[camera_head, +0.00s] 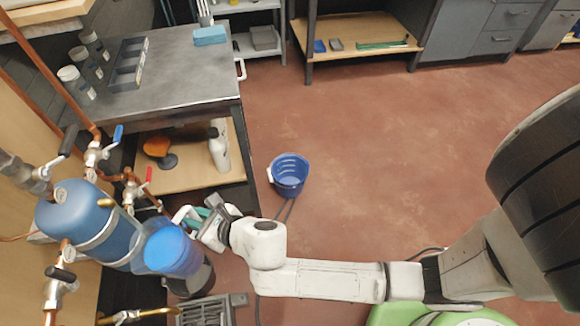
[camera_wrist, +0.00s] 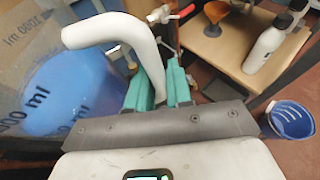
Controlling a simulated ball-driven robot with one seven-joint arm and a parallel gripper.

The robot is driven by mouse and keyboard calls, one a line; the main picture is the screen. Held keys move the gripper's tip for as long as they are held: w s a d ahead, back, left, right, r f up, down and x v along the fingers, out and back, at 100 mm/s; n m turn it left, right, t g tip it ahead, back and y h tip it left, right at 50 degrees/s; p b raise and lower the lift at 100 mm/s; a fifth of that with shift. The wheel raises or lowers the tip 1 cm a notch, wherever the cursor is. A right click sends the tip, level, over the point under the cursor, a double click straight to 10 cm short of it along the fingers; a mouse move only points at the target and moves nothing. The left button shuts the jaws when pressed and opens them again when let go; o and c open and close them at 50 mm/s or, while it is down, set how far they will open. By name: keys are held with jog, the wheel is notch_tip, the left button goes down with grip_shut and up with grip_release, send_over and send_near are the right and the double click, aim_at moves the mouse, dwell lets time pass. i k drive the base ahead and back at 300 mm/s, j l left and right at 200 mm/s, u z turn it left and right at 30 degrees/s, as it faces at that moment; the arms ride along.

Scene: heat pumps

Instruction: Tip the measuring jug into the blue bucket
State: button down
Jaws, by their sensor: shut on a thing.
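The measuring jug (camera_head: 172,249) is clear with blue liquid in it and stands about upright beside the blue tank. In the wrist view the jug (camera_wrist: 70,95) fills the left side, with printed ml marks and a white handle (camera_wrist: 112,32). My gripper (camera_head: 203,219) is shut on the jug's handle; its green fingers (camera_wrist: 160,85) sit either side of the handle's lower end. The blue bucket (camera_head: 289,174) stands on the floor, up and to the right of the jug and apart from it. It also shows at the right of the wrist view (camera_wrist: 290,119). The bucket's inside is partly visible.
A blue tank (camera_head: 90,222) with copper pipes and valves is close at the left. A grey-topped workbench (camera_head: 185,75) stands behind, with a white bottle (camera_head: 218,150) on its lower shelf. A dark container (camera_head: 195,279) is below the jug. Red floor is clear right of the bucket.

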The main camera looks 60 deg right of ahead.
aim_at(288, 169)
jog(key=l+u, duration=0.1)
jog(key=l, duration=0.35)
jog(key=k+l, duration=0.15)
jog(key=l, duration=0.25)
jog(key=l+u, duration=0.15)
jog(key=l, duration=0.3)
jog(key=k+l+u, duration=0.1)
jog(key=l, duration=0.3)
jog(key=k+l, duration=0.15)
jog(key=l, duration=0.3)
jog(key=k+l+u, duration=0.15)
jog(key=l, duration=0.25)
jog(key=k+l+u, duration=0.1)
jog(key=l, duration=0.3)
